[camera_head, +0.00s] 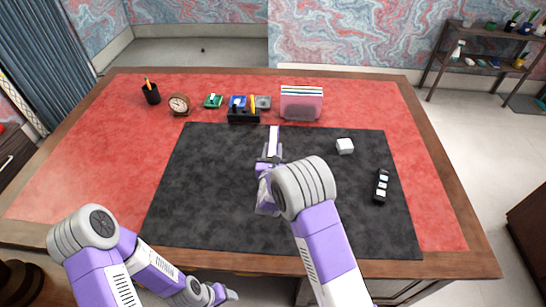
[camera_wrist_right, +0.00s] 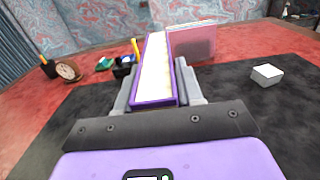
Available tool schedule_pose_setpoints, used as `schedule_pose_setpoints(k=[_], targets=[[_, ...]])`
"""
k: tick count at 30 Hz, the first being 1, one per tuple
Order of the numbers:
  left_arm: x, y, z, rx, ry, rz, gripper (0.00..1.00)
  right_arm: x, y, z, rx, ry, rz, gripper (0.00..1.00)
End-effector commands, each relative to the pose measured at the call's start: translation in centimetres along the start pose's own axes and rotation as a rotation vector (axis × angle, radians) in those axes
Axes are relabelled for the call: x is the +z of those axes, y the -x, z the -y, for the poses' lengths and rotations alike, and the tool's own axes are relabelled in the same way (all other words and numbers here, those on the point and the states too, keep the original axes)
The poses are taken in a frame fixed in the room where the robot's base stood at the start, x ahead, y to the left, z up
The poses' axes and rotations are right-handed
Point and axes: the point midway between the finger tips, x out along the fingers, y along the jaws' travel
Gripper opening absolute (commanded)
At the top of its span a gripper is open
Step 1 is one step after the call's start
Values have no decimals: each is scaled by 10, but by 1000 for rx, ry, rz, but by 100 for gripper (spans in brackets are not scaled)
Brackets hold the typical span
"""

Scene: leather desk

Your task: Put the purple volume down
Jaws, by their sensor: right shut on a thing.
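The purple volume (camera_wrist_right: 155,75) is a thin book with a purple cover and cream page edges. In the right wrist view it stands between the two grey fingers of my right gripper (camera_wrist_right: 156,92), which is shut on it. In the head view the purple volume (camera_head: 273,138) shows as a narrow strip beyond my right gripper (camera_head: 270,160), over the back part of the dark mat. I cannot tell whether its lower edge touches the mat. My left gripper (camera_head: 226,295) is low at the front, off the desk edge; its finger gap is not clear.
A pink holder with books (camera_head: 301,104) stands behind the mat, right of the purple volume. A black organizer (camera_head: 243,116), clock (camera_head: 179,104) and pen cup (camera_head: 151,95) stand left. The mat's left half (camera_head: 205,190) is clear.

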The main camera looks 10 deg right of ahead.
Motion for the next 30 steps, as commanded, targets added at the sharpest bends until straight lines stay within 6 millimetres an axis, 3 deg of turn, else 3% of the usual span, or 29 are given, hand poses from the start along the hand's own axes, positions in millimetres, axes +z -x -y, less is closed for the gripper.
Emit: schedule_pose_setpoints(k=[5,16,17,21,30], targets=[[0,-4,1,0,0,0,61,-24,0,0,0,-1,3,0],[0,-7,3,0,0,0,61,-27,0,0,0,-1,4,0],[0,-6,2,0,0,0,61,-29,0,0,0,0,-2,39],[0,-6,2,0,0,0,61,-28,0,0,0,0,-2,61],[0,-5,2,0,0,0,61,-27,0,0,0,0,-2,62]])
